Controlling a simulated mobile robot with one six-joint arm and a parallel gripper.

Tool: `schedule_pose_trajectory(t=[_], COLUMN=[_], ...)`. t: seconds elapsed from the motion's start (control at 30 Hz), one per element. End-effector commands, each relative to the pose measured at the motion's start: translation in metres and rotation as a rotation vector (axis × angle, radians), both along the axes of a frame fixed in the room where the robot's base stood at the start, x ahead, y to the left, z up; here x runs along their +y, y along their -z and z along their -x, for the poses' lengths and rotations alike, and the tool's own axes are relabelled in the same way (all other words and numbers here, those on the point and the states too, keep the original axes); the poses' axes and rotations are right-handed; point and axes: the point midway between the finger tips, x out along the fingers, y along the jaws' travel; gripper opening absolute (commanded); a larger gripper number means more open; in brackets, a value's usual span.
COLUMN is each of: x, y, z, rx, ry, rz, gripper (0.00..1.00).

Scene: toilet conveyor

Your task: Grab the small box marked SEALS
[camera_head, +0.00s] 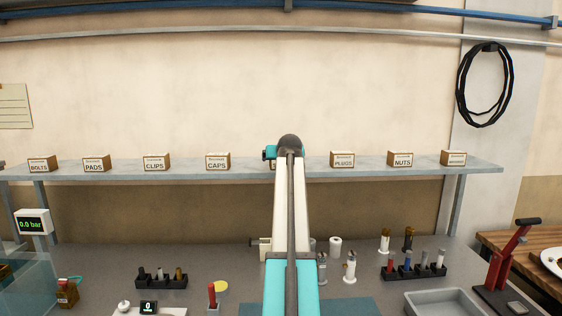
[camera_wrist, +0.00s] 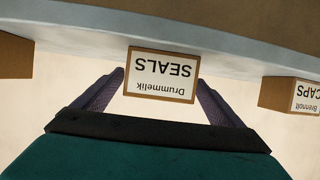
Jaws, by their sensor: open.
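The small box marked SEALS (camera_wrist: 160,76) stands on the shelf, its white label upside down in the wrist view. In the head view it is almost wholly hidden behind my arm, between the CAPS and PLUGS boxes. My gripper (camera_wrist: 160,92) is open, with one dark finger at each side of the box in the wrist view.
The grey shelf (camera_head: 250,173) also holds the CAPS box (camera_head: 217,161), the PLUGS box (camera_head: 342,159) and several others, spaced apart. Below is a workbench with tool racks (camera_head: 413,271), a grey tray (camera_head: 445,302) and a red press (camera_head: 508,258).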

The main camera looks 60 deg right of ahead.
Motion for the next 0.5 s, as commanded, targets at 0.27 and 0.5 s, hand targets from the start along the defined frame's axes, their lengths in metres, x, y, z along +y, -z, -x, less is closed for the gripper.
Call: schedule_pose_trajectory(t=[0.27, 0.5], x=[0.0003, 0.0005], y=[-0.0003, -0.0003], z=[-0.0001, -0.0002], rx=[0.000, 0.000], ry=[0.000, 0.000], rz=[0.000, 0.000], gripper=[0.91, 0.67])
